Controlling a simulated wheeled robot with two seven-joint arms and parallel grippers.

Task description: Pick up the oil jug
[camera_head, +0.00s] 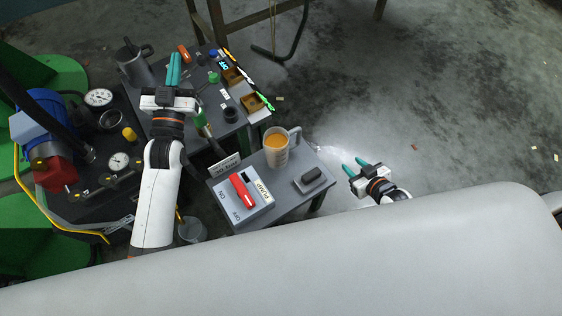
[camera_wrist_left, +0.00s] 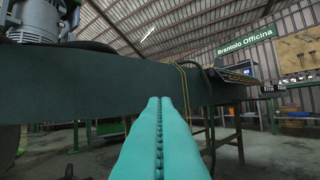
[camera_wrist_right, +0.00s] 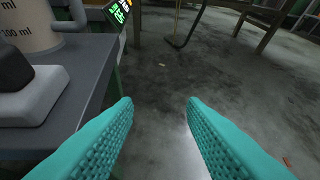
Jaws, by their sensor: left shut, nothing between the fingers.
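A pale jug (camera_head: 277,150) with a handle and amber liquid inside stands upright on the small grey table. Its lower part, with ml marks, also shows in the right wrist view (camera_wrist_right: 32,25). My right gripper (camera_head: 354,163) is open and empty, to the right of the table and apart from the jug; its fingers (camera_wrist_right: 160,105) have only floor between them. My left gripper (camera_head: 174,68) is shut and empty, over the left side of the tool table; its closed fingers fill the middle of the left wrist view (camera_wrist_left: 160,105).
The small table (camera_head: 300,204) also bears a red-lever pump switch (camera_head: 243,190) and a grey block (camera_head: 311,178). A grey can (camera_head: 135,62) and several small tools are on the tool table. Gauged machinery (camera_head: 118,162) stands left.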

